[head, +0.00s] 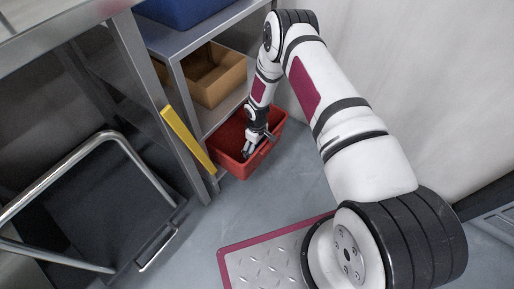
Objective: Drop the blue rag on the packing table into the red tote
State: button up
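No blue rag shows. The inside of the tote is partly hidden by my gripper and its near wall.
The shelving holds a cardboard box (232,88) and, above it, a blue bin (183,12). A yellow strip (187,138) marks a shelf leg beside the tote. A black cart with a metal handle (105,205) stands at left. Grey floor is clear in front of the tote.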

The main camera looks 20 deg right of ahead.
jog(key=shift+f+b, duration=0.5)
jog(key=shift+b, duration=0.05)
jog(key=shift+f, duration=0.15)
jog(key=o, duration=0.8)
jog(key=shift+o, duration=0.2)
